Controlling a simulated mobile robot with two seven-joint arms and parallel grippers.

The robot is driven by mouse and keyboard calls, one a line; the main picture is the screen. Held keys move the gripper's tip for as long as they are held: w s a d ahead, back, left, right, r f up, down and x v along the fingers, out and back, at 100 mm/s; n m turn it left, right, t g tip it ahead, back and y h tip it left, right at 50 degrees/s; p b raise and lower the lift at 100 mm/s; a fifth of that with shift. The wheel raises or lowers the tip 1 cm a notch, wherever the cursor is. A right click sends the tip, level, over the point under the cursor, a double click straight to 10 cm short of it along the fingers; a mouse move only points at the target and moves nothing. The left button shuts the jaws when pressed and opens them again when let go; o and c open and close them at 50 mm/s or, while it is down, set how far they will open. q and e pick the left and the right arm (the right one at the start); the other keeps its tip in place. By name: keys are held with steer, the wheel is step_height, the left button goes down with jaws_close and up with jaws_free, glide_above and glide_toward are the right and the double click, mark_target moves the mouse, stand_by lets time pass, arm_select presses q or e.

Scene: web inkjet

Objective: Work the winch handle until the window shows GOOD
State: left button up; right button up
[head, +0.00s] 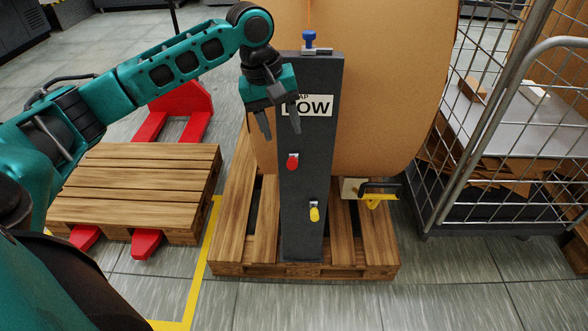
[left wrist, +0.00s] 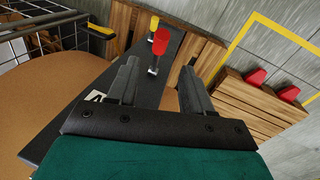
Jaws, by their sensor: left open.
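A dark grey post (head: 305,225) stands on a pallet. A red knob (head: 292,162) and, lower, a yellow knob (head: 314,213) stick out of the post's face. A blue knob (head: 309,38) sits on top. Which of these is the winch handle I cannot tell. My left gripper (head: 281,134) is open and empty, pointing down just above the red knob. In the left wrist view the red knob (left wrist: 160,42) shows beyond the fingertips (left wrist: 159,75), apart from them.
A large brown roll (head: 385,80) stands behind the post. A black handle on a yellow bracket (head: 374,200) is right of it. A wire cage trolley (head: 470,150) stands at right. An empty pallet (head: 140,180) on a red pallet truck (head: 185,105) is at left. The front floor is clear.

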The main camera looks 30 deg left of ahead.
mark_target(293, 160)
arm_select(q)
steer(key=b+x, duration=0.3)
steer(key=x, duration=1)
steer(key=shift+d+b, duration=0.1)
steer(key=shift+b, duration=0.25)
steer(key=shift+c, duration=0.5)
jaws_close()
